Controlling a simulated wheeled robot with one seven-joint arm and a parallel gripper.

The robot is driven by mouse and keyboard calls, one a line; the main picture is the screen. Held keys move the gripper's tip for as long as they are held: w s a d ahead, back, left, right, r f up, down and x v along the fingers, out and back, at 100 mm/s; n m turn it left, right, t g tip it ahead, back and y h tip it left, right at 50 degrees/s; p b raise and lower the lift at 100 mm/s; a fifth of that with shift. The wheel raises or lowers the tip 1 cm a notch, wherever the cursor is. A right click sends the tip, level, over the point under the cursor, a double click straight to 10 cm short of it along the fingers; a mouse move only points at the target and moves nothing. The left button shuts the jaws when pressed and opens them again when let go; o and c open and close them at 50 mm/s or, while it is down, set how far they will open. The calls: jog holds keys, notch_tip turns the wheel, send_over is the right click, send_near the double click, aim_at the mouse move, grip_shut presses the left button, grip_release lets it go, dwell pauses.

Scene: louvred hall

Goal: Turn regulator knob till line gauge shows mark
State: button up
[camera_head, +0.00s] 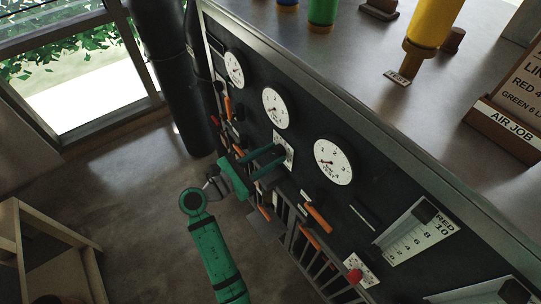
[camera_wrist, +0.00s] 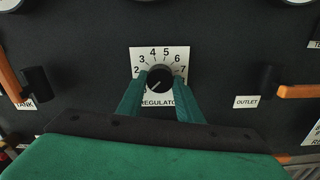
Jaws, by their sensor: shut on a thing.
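The regulator knob (camera_wrist: 160,78) is black and round, on a white plate (camera_wrist: 176,55) with numbers and the word REGULATOR. Its pale pointer line slants to the lower left. My gripper (camera_wrist: 160,82) has its two green fingers shut on the knob, one on each side. In the head view my gripper (camera_head: 281,157) reaches the dark panel at the plate (camera_head: 283,143). Three round white gauges sit above: a far one (camera_head: 234,70), a middle one (camera_head: 276,108) and a near one (camera_head: 333,163). Their labels and exact needle readings are too small to be sure of.
Orange levers flank the plate, by the TANK label (camera_wrist: 25,104) and the OUTLET label (camera_wrist: 246,102). A red knob (camera_head: 355,276) and a slanted RED 10 scale (camera_head: 414,236) are at the right. Coloured cylinders and an AIR JOB sign (camera_head: 512,131) stand on top.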

jog(key=shift+m, duration=0.3)
jog(key=m, duration=0.2)
jog(key=shift+m, duration=0.3)
jog(key=m, duration=0.4)
jog(key=shift+m, duration=0.3)
jog(key=m, duration=0.3)
jog(key=shift+m, duration=2.2)
jog(key=o, duration=1)
jog(key=shift+o, duration=0.2)
